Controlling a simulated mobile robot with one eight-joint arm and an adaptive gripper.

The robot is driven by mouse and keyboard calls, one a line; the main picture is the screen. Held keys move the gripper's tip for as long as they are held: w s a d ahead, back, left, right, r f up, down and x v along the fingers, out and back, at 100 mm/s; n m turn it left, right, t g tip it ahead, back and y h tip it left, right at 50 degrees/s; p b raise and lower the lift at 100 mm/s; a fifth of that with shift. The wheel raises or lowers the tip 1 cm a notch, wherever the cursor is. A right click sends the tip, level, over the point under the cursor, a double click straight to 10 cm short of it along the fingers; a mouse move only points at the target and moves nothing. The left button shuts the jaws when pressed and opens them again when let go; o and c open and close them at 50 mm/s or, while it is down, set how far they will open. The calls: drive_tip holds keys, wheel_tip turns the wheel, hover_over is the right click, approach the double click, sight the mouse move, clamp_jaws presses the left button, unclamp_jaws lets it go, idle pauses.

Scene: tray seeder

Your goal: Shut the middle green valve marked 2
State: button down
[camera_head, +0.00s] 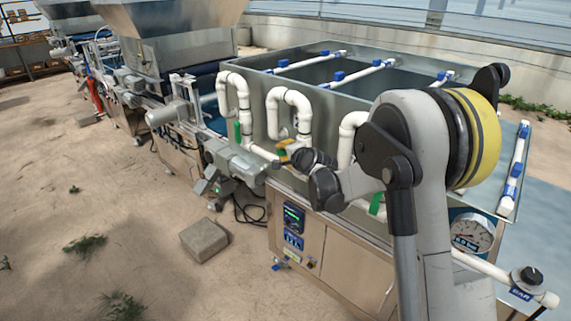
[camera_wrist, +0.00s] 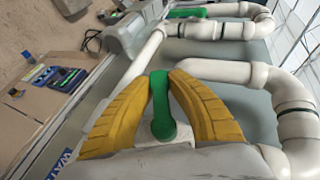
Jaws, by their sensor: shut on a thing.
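The middle green valve handle (camera_wrist: 159,105) shows in the wrist view between the yellow fingers of my gripper (camera_wrist: 161,78). The fingers are shut on it, one on each side. Its rounded lower end sits over a white valve body (camera_wrist: 160,133). I cannot tell its exact angle to its pipe, and no number is readable on it. In the head view my gripper (camera_head: 284,151) is at the middle white pipe loop (camera_head: 290,97) and mostly hides the handle. Another green valve handle (camera_head: 237,132) is at the left loop, and a third (camera_head: 376,204) is at the right.
The metal tank (camera_head: 262,95) stands behind the pipes. The left green handle also shows in the wrist view (camera_wrist: 187,13). A control panel (camera_head: 293,218) is on the cabinet below. A pressure gauge (camera_head: 471,233) is at right. A concrete block (camera_head: 204,239) lies on the sandy floor.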

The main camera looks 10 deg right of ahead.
drive_tip(key=shift+w+a+r+m+t+y+b, duration=0.15)
drive_tip(key=shift+r+m+t+y+b, duration=0.3)
drive_tip(key=shift+t+b, duration=0.5)
drive_tip(key=shift+w+r+m+t+y+b, duration=0.15)
drive_tip(key=shift+r+m+t+b, duration=0.1)
drive_tip(key=shift+r+t+b, duration=0.55)
drive_tip(key=shift+f+t, duration=0.1)
drive_tip(key=shift+t, duration=0.25)
drive_tip(key=c, duration=1.2)
unclamp_jaws()
drive_tip(key=shift+s, duration=0.1)
drive_tip(key=v, duration=1.2)
